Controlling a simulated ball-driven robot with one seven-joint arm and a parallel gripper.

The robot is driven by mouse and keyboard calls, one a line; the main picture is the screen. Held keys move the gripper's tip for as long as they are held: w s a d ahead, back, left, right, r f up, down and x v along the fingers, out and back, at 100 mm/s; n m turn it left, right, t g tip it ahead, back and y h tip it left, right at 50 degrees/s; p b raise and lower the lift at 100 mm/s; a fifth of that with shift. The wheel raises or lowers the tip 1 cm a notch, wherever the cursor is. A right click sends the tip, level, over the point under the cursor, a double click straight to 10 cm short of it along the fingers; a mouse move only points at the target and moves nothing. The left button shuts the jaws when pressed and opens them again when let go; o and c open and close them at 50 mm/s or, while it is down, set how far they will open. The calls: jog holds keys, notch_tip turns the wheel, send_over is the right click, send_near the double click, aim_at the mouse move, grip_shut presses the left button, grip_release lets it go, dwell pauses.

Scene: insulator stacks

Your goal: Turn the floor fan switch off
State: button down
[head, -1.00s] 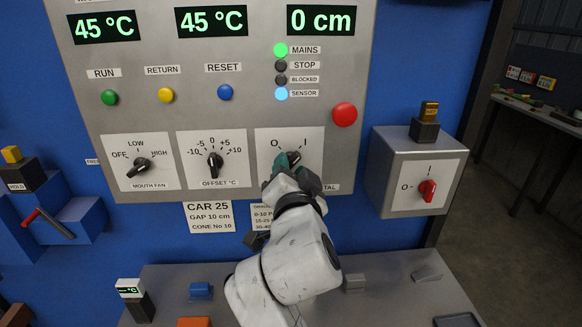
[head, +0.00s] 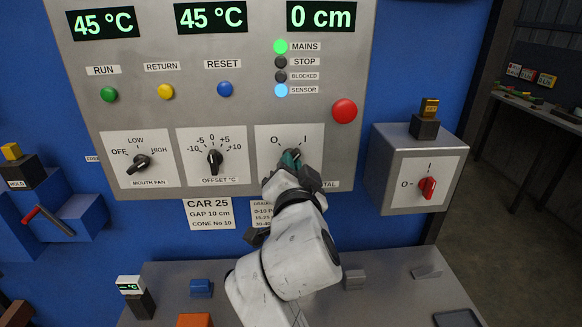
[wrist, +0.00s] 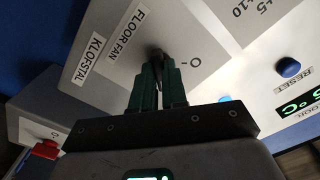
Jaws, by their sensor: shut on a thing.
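The floor fan switch is a dark rotary knob (wrist: 155,54) on a pale plate (head: 313,136) marked O and I, at the panel's lower right. In the head view my gripper (head: 288,162) covers most of the knob, with its tip just below and between the O and I marks. In the wrist view the two dark green fingers of my gripper (wrist: 157,86) are closed on the knob from either side. The FLOOR FAN label (wrist: 128,34) shows beside it. The knob's exact pointer direction is hidden by the fingers.
The offset knob (head: 214,158) and mouth fan knob (head: 139,162) are to the left. A red push button (head: 344,111) sits above right. A grey box with a red switch (head: 428,188) stands to the right. A bench (head: 390,290) lies below.

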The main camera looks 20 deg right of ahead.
jog(key=shift+n, duration=0.3)
jog(key=shift+d+n+p, duration=0.1)
jog(key=shift+n+p, duration=2.05)
jog(key=shift+n, duration=5.45)
jog(key=c, duration=1.2)
grip_release()
jog(key=shift+o, duration=0.2)
jog(key=shift+s, duration=0.1)
